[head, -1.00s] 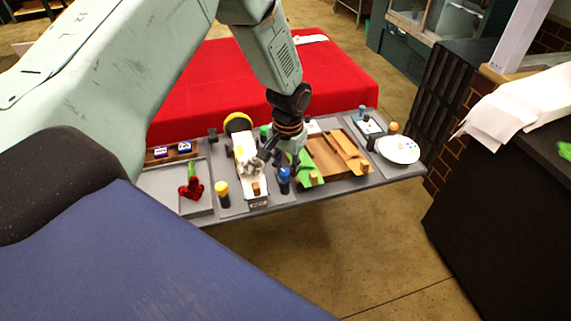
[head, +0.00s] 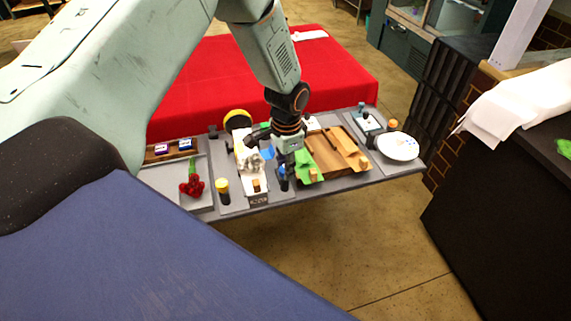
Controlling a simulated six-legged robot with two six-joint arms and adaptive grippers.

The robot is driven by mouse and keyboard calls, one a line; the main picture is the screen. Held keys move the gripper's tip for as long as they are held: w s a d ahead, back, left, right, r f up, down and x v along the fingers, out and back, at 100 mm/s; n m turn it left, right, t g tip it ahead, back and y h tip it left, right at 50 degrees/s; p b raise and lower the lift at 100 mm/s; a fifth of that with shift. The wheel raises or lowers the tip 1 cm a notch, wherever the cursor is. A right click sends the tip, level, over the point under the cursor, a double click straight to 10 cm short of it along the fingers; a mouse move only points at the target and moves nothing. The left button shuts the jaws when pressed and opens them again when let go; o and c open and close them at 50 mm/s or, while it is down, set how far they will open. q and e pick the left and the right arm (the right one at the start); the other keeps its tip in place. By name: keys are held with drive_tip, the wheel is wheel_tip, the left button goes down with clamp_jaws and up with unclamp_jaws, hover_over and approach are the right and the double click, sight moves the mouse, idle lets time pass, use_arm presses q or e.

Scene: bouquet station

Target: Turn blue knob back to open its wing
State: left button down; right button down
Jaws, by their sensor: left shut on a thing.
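The blue knob (head: 283,171) stands near the front edge of the grey station board, left of the wooden tray. My left gripper (head: 282,161) comes down over it from above, shut on its upper part, which the fingers largely hide. A blue flat piece (head: 267,152) shows just left of the gripper; whether it is the knob's wing I cannot tell. A green wing piece (head: 306,167) lies right of the knob, at the left side of the wooden tray (head: 329,158). My right gripper is not in view.
A white block with pale crumpled stuff (head: 250,160) and a yellow-topped black post (head: 222,188) stand to the left. A red flower (head: 192,187) lies in a grey tray. A white plate (head: 398,146) is at the right end. A red-covered table (head: 330,75) is behind.

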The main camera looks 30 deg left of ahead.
use_arm(q)
drive_tip(key=shift+s, duration=0.1)
drive_tip(key=c, duration=1)
unclamp_jaws()
wheel_tip(320, 180, up, 12)
drive_tip(key=shift+d+f, duration=0.1)
drive_tip(key=shift+d, duration=0.05)
